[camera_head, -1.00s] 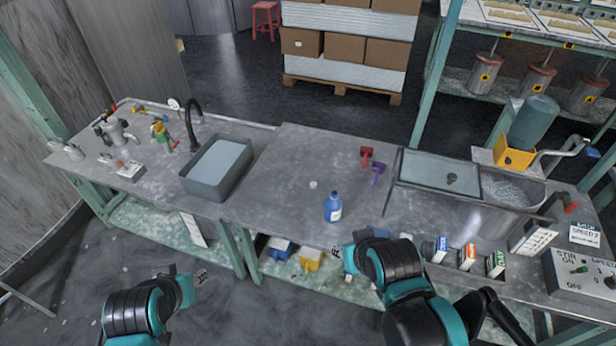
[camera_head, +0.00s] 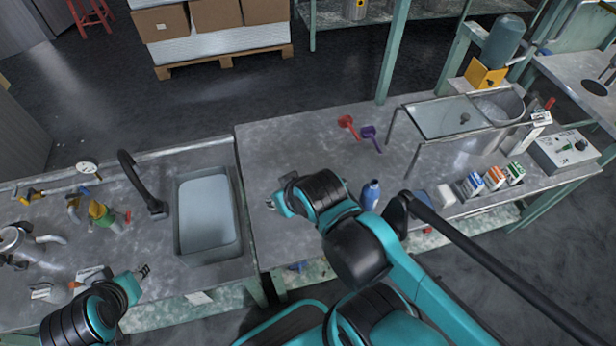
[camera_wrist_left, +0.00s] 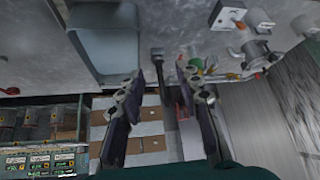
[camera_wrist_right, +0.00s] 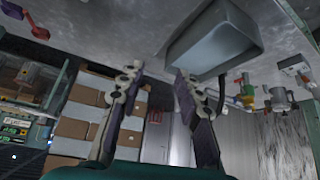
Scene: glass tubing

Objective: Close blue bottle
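The blue bottle (camera_head: 370,195) stands upright on the grey bench in the head view, just right of my right arm. Its lower part is partly hidden, and its mouth is too small to read clearly. My right gripper (camera_head: 272,203) is over the bench, left of the bottle and apart from it. In the right wrist view the right gripper (camera_wrist_right: 158,72) has its fingers spread with nothing between them. My left gripper (camera_head: 144,271) is at the front of the sink bench, far left of the bottle. In the left wrist view the left gripper (camera_wrist_left: 170,60) is open and empty. No separate cap can be made out now.
A sink (camera_head: 207,215) lies between my grippers, with a black tap (camera_head: 137,180) at its left. A red scoop (camera_head: 347,126) and a purple scoop (camera_head: 370,137) lie behind the bottle. Small boxes (camera_head: 494,178) and a glass-topped stand (camera_head: 450,117) are to the right.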

